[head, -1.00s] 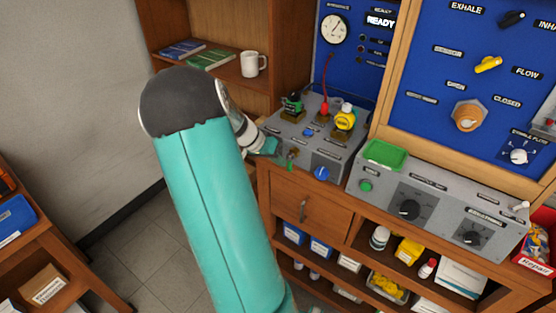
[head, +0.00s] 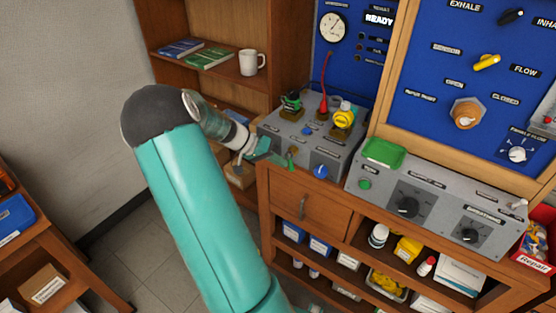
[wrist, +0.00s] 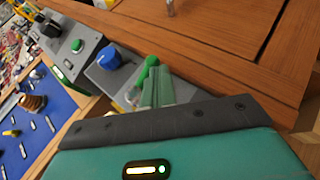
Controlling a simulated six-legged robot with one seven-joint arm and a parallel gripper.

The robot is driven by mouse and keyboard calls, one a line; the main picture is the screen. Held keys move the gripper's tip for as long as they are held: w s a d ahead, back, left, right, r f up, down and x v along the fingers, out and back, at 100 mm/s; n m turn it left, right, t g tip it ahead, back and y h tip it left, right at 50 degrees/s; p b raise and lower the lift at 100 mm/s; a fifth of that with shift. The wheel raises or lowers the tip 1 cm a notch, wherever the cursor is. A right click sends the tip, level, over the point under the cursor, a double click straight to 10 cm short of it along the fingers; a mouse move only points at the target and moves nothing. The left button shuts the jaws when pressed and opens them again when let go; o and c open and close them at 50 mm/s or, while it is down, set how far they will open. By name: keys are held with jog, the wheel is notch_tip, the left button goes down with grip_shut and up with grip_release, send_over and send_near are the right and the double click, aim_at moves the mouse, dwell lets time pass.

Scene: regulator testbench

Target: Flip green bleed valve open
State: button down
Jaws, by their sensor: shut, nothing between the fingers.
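The green bleed valve handle (wrist: 149,66) shows in the wrist view as a slim green lever with a rounded end, beside a blue knob (wrist: 108,58). In the head view, a brass fitting (head: 292,152) stands at the front left of the grey bench panel (head: 318,153), with a bit of green below it. My gripper (wrist: 157,88) is shut and empty, its fingertips close to the green handle. In the head view my gripper (head: 272,159) reaches the panel's front left edge. The fingers partly cover the valve, and I cannot tell whether they touch it.
The blue knob (head: 321,171) is just right of the valve. A green fitting (head: 291,102), a red-hosed fitting and a yellow knob (head: 344,116) stand farther back. A wooden drawer (head: 305,205) lies below. A second grey panel (head: 437,205) is to the right.

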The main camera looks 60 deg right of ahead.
jog(key=shift+s+a+f+n+g+h, duration=0.15)
jog(key=shift+s+n+g, duration=0.25)
jog(key=shift+g, duration=0.7)
jog(key=shift+s+f+n+g+h, duration=0.15)
jog(key=shift+s+n+g, duration=0.25)
jog(key=shift+g, duration=0.7)
jog(key=shift+s+a+f+n+g+h, duration=0.2)
jog(key=shift+n+g, duration=0.3)
jog(key=shift+g, duration=0.6)
jog(key=shift+s+d, duration=0.1)
jog(key=shift+d, duration=0.05)
